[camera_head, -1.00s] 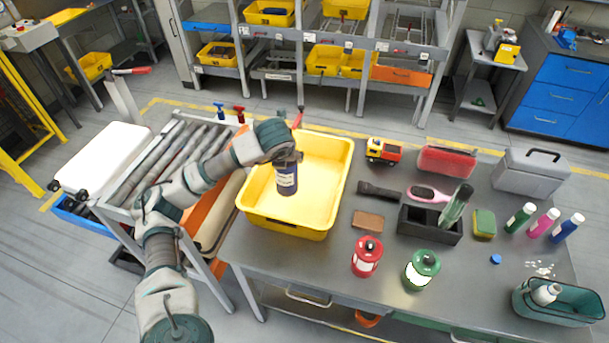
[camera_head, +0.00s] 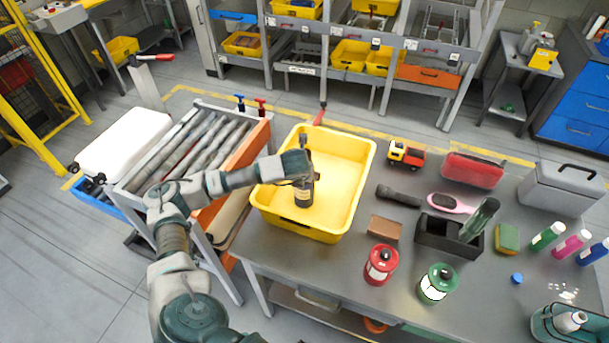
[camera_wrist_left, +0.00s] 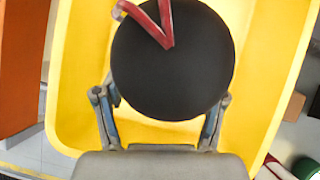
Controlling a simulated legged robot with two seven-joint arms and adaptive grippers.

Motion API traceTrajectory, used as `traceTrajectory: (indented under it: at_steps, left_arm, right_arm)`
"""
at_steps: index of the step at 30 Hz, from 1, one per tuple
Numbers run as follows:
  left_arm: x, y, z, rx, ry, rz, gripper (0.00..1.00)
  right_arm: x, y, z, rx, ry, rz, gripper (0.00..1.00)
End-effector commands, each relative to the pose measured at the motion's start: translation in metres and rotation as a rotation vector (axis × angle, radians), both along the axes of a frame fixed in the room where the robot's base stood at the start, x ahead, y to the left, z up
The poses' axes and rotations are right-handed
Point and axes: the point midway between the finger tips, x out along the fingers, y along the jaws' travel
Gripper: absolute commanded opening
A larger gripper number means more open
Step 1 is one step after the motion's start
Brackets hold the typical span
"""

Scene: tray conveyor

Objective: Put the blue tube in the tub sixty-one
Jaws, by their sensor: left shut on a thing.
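The blue tube (camera_head: 592,253) lies at the right edge of the head view, beside a pink and a green tube. A yellow tub (camera_head: 345,212) stands on the left end of the table; no number is readable on it. My right gripper is out of view.
Right of the tub are a brown block (camera_head: 385,229), red canister (camera_head: 381,264), green canister (camera_head: 438,283), flashlight (camera_head: 398,196), toy truck (camera_head: 406,154) and dark holder (camera_head: 448,237). A roller conveyor (camera_head: 195,150) stands left. A teal basket (camera_head: 568,325) sits at the front right.

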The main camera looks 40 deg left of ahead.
Motion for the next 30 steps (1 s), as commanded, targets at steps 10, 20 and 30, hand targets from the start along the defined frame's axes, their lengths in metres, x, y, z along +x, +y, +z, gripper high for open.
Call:
traceTrajectory:
  at_steps: [10,20,30]
  left_arm:
    - [0.000,-0.003,-0.001,0.004,0.003,0.001,0.96]
    - [-0.001,-0.005,0.004,0.005,-0.001,0.001,0.96]
    - [-0.032,-0.018,0.056,0.002,-0.005,-0.001,0.96]
  right_arm:
    - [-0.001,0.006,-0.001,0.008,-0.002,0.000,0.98]
    - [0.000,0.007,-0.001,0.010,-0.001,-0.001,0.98]
    - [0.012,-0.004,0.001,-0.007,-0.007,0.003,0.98]
